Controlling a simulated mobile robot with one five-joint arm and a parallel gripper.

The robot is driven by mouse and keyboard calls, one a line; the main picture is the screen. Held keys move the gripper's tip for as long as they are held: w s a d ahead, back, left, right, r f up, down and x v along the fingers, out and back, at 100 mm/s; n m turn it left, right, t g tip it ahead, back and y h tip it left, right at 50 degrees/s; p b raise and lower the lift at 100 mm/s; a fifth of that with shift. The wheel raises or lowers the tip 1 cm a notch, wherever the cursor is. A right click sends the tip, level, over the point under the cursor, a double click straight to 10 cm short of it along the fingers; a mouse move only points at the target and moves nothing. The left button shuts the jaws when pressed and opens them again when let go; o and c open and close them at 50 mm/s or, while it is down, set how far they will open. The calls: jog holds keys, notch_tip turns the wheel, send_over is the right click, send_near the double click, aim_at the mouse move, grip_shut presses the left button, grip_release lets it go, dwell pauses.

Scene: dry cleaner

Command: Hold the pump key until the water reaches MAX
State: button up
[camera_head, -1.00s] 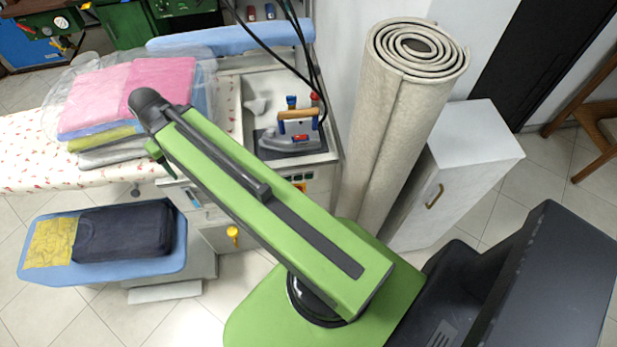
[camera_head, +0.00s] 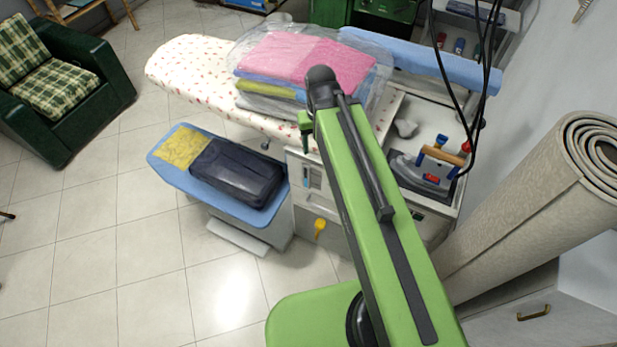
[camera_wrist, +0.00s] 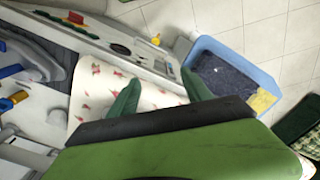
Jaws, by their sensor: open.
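The ironing station's pale front panel (camera_head: 305,185) carries a narrow, bluish gauge-like strip (camera_head: 313,177); its marks and water level are too small to read. In the wrist view the panel (camera_wrist: 95,35) runs across the top, with a red part (camera_wrist: 75,18), a dark round part (camera_wrist: 120,48) and small slots. I cannot tell which part is the pump key. My gripper (camera_wrist: 160,92) is open and empty, its two green fingers apart over the flowered cover, near the panel. In the head view my gripper (camera_head: 306,126) is above the panel's top edge, partly hidden by my arm.
A steam iron (camera_head: 425,172) stands right of my arm, with cables above. Wrapped folded laundry (camera_head: 300,62) lies on the flowered board (camera_head: 195,75). A blue tray (camera_head: 165,165) holds dark and yellow cloth. A yellow tap (camera_head: 320,226) juts out below. A rolled carpet (camera_head: 520,215) stands right.

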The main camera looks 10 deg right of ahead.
grip_shut()
dwell(1.5)
